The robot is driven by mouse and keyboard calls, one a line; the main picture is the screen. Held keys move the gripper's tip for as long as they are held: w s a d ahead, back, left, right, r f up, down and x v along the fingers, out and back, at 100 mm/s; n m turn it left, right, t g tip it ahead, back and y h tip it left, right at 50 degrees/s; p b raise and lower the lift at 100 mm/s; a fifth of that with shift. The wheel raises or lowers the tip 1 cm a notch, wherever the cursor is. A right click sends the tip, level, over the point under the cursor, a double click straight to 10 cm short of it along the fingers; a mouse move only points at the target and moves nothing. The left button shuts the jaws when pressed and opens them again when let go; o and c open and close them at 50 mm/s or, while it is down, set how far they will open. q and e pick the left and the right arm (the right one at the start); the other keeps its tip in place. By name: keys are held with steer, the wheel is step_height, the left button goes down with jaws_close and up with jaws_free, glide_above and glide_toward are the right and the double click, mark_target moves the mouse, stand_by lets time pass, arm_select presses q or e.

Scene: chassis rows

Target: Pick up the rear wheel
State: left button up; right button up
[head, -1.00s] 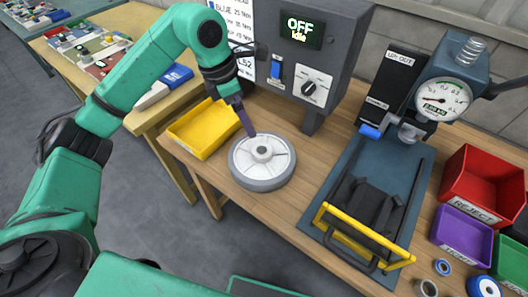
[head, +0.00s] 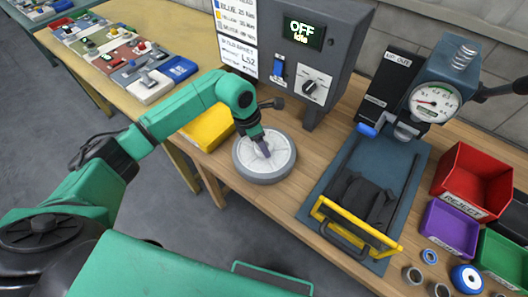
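A large light-grey wheel (head: 278,164) lies flat on the wooden workbench, in front of the grey control box. My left gripper (head: 263,152) points down over the middle of the wheel, with its dark purple fingers at the hub. The fingers hide the hub, and I cannot tell whether they are around it or just above it, or how far apart they are. My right gripper is not in view.
A yellow bin (head: 208,128) stands left of the wheel, partly behind my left arm. The control box (head: 295,60) reads OFF, Idle. A press (head: 385,165) with a yellow guard stands to the right. Red (head: 473,180), purple (head: 450,228) and green bins stand farther right.

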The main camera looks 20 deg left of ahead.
arm_select(q)
jaws_close()
steer(key=shift+w+r, duration=0.15)
